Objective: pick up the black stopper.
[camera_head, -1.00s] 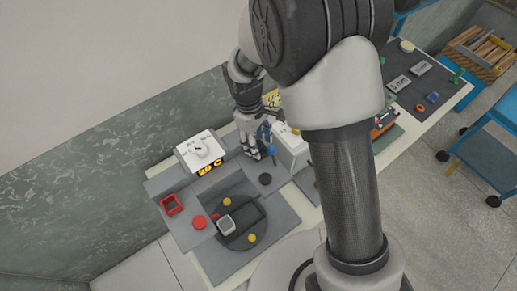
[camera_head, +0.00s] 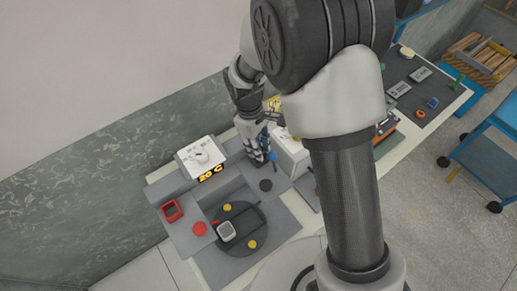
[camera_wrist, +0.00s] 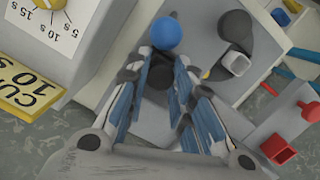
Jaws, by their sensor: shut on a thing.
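The black stopper (camera_wrist: 160,76) shows as a small dark piece between my fingers in the wrist view, partly covered by them. My gripper (camera_wrist: 160,70) is shut on it, with blue-sided fingers at its left and right. In the head view my gripper (camera_head: 264,160) points down over the grey work surface, between the timer box and a white box. The stopper cannot be made out there, behind my fingers. Whether it is clear of the surface cannot be told.
A blue ball (camera_wrist: 166,32) is close beyond my fingertips. The white timer box (camera_head: 193,162) with a yellow sign (camera_head: 210,173) stands to the left.

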